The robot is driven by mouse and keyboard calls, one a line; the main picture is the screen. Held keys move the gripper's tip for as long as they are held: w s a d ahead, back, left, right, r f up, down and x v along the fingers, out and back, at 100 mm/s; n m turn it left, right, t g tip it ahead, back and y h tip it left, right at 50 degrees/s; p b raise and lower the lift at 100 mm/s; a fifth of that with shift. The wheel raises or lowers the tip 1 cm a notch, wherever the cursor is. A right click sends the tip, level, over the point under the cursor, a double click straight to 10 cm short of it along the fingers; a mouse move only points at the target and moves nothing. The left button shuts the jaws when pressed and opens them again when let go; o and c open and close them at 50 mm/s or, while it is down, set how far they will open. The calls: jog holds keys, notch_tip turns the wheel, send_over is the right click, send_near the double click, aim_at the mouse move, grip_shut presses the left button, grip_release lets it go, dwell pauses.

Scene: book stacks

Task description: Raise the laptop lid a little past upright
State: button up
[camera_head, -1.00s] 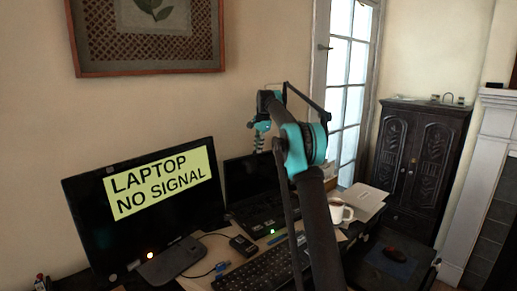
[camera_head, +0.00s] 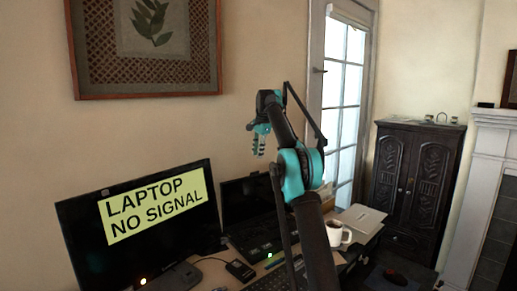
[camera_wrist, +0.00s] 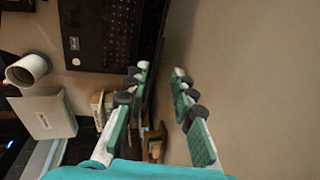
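The black laptop stands open on the desk, its screen lid (camera_head: 240,198) raised behind its keyboard base (camera_head: 258,238). In the wrist view its keyboard (camera_wrist: 105,28) is at the top, and the lid shows nearly edge-on as a dark strip (camera_wrist: 155,45). My gripper (camera_head: 259,146) is above and beside the right part of the lid in the head view. In the wrist view my gripper (camera_wrist: 160,71) is open and empty, with the lid's edge just beyond the left fingertips. I cannot tell whether a finger touches the lid. My arm hides the laptop's right part.
A monitor (camera_head: 145,225) reading "LAPTOP NO SIGNAL" stands left of the laptop. A white mug (camera_head: 336,234) and a pale closed box-like item (camera_head: 362,217) are to the right. The wall (camera_wrist: 250,80) lies close behind the laptop.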

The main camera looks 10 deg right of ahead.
jog(key=shift+v, duration=1.3)
